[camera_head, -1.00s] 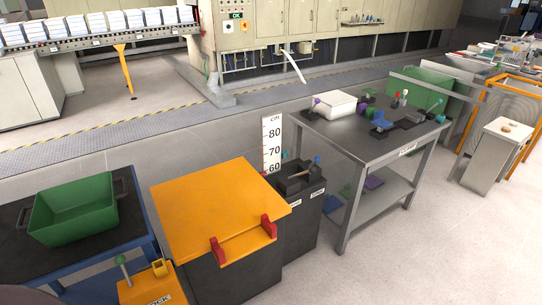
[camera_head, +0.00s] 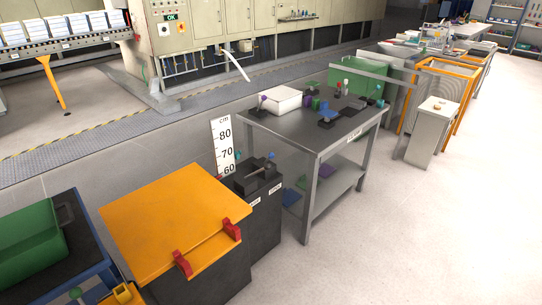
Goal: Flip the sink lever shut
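I cannot make out a sink for certain. A dark cabinet (camera_head: 265,222) stands between the orange-lidded bin and the grey table, with a dark block-like fitting (camera_head: 254,179) on top. A small blue-tipped handle (camera_head: 271,156) sticks up at this fitting; whether it is the sink lever, I cannot tell. Neither of my grippers is in view.
An orange-lidded bin (camera_head: 170,215) with red hinges stands at the front left, beside a green tub (camera_head: 28,238). A grey table (camera_head: 300,132) holds a white box (camera_head: 281,100) and small coloured parts. The pale floor (camera_head: 440,240) at the right is clear.

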